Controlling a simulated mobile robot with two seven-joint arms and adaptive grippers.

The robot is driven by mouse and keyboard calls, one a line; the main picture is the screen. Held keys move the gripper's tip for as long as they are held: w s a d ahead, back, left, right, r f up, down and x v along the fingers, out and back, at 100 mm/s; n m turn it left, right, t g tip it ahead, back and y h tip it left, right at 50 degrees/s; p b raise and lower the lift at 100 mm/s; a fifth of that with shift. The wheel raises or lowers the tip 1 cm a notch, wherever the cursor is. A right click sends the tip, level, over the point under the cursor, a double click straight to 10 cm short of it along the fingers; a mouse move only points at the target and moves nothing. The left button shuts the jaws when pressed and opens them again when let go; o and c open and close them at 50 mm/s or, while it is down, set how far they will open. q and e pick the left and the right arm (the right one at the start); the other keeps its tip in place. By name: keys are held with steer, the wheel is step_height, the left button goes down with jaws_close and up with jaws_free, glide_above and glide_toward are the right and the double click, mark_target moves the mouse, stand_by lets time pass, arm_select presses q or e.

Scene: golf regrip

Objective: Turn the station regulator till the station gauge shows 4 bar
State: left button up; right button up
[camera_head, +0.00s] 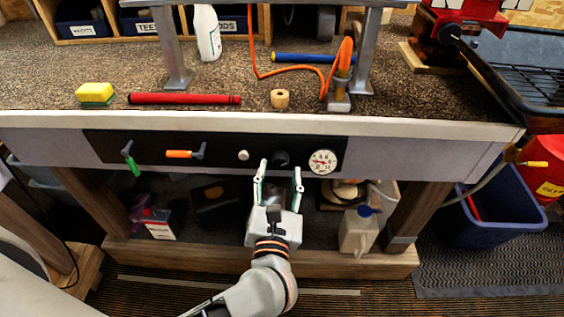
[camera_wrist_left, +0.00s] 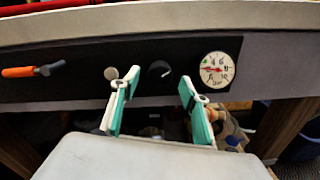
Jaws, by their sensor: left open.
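The station regulator is a round black knob (camera_head: 281,158) on the dark front panel; it also shows in the left wrist view (camera_wrist_left: 159,70), with a pale mark on its face. The station gauge (camera_head: 322,162) is a white dial right of the knob. In the left wrist view the gauge (camera_wrist_left: 219,68) has a red needle pointing left, to the low side of the 4; the exact reading is too small to tell. My left gripper (camera_head: 280,168) is open, its fingers pointing at the panel on either side of the knob. Contact cannot be told. My right gripper is out of view.
A small pale knob (camera_head: 243,155) sits close left of my left finger. An orange-handled lever (camera_head: 182,154) and a green-handled lever (camera_head: 130,158) are further left. The bench edge (camera_head: 220,122) overhangs above. A white jug (camera_head: 357,232) stands on the lower shelf.

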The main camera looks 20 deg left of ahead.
mark_target(280, 165)
arm_select(q)
steer(key=x, duration=0.3)
steer(key=shift+w, duration=0.1)
steer(key=shift+w+a, duration=0.1)
steer(key=shift+w, duration=0.15)
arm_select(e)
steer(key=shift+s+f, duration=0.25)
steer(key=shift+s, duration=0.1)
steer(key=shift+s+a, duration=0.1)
